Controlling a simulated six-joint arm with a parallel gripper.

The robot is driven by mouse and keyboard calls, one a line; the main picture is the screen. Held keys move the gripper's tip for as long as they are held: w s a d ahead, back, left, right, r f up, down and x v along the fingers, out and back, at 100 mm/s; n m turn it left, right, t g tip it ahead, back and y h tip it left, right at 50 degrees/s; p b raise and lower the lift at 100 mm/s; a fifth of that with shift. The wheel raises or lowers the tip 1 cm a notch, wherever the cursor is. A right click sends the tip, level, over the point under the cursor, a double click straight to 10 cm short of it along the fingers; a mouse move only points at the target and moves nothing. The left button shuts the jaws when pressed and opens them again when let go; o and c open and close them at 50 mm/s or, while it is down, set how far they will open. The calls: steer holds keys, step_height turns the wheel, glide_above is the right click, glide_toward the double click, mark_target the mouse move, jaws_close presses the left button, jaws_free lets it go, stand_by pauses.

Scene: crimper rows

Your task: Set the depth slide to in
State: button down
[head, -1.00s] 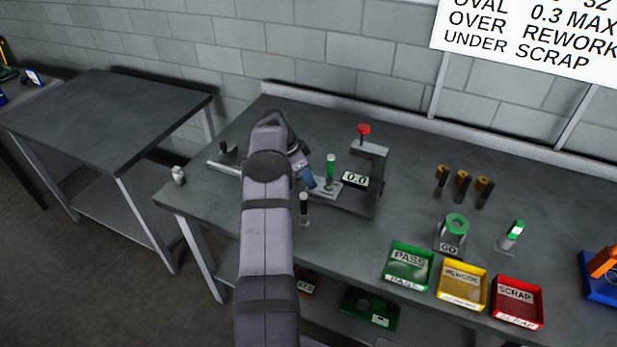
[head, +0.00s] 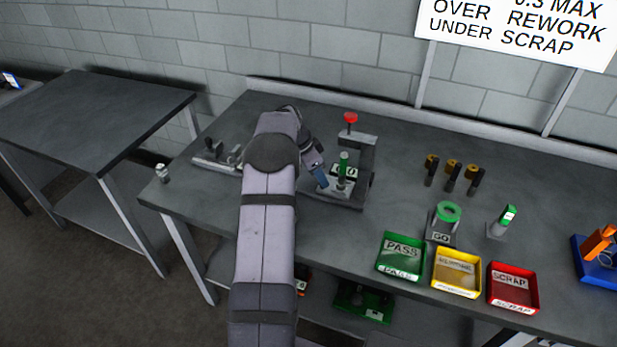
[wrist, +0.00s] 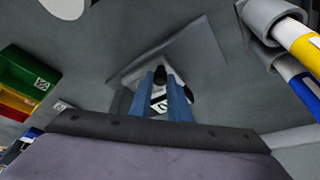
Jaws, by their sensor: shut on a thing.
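The depth slide appears to be the light plate (head: 338,187) with a green-topped post (head: 344,162), at the foot of a grey C-shaped press frame (head: 366,152) with a red knob (head: 351,118). In the head view my gripper (head: 322,182) is low, at the plate's left side. In the wrist view my gripper's blue fingers (wrist: 170,92) are shut on a small dark knob (wrist: 160,74), which seems to be the slide's. The light plate (wrist: 135,75) lies beyond it. The press's white readout (head: 349,171) is partly covered by the green post.
Another fixture (head: 215,162) with dark knobs stands left of my arm. Right of the press are several black-and-brass parts (head: 452,175), a green ring stand (head: 446,213), and the green (head: 401,256), yellow (head: 457,272) and red (head: 513,287) trays. My arm hides some bench.

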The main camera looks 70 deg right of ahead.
steer(key=shift+s, duration=0.6)
steer(key=c, duration=1.7)
jaws_free()
steer(key=shift+s, duration=0.15)
steer(key=shift+o, duration=0.2)
steer(key=shift+w+r, duration=0.15)
steer(key=shift+w, duration=0.05)
steer(key=b+v, duration=0.3)
steer(key=v, duration=0.4)
steer(key=shift+a, duration=0.1)
